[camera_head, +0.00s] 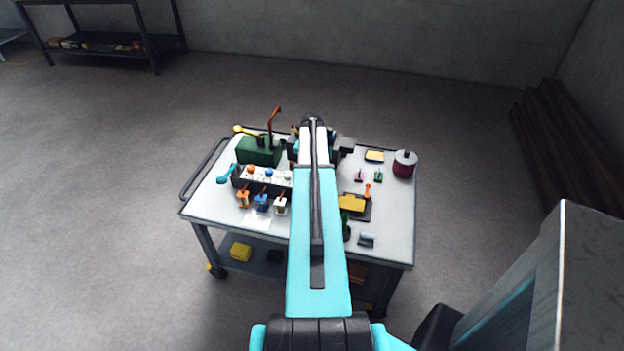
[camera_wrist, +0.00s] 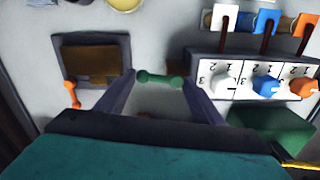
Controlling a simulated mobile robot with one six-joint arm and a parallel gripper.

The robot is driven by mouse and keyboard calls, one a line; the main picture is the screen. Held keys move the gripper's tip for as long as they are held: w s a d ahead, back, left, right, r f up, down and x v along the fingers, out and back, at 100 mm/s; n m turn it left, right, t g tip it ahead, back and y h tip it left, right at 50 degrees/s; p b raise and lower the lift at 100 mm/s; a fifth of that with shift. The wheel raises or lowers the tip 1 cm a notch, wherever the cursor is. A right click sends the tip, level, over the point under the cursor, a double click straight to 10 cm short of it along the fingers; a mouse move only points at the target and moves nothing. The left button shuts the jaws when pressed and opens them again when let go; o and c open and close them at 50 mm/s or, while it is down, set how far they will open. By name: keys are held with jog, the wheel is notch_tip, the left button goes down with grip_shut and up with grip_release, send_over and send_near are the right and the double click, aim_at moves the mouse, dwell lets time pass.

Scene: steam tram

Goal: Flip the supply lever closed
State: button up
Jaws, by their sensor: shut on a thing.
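My gripper (camera_wrist: 160,80) is low over the trolley top in the wrist view. Its two fingers are shut on a green lever handle (camera_wrist: 160,78), a short bar with rounded ends lying crosswise between the fingertips. The lever's pivot is not clear. No label tells which is the supply lever. In the head view my arm covers the gripper; the orange lever (camera_head: 367,189) shows beside the yellow plate (camera_head: 352,202).
A switch block (camera_wrist: 262,82) with white, blue and orange knobs is close to the right finger in the wrist view. A green box (camera_head: 258,151) with a tall rust-coloured lever (camera_head: 272,125) and a maroon canister (camera_head: 404,164) stand on the white trolley (camera_head: 395,230).

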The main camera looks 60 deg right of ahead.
jog(key=shift+d+n, duration=0.15)
jog(key=shift+n, duration=0.65)
jog(key=o, duration=0.7)
jog(key=shift+r, duration=0.15)
jog(key=shift+r+b, duration=1.1)
jog(key=shift+r, duration=5.65)
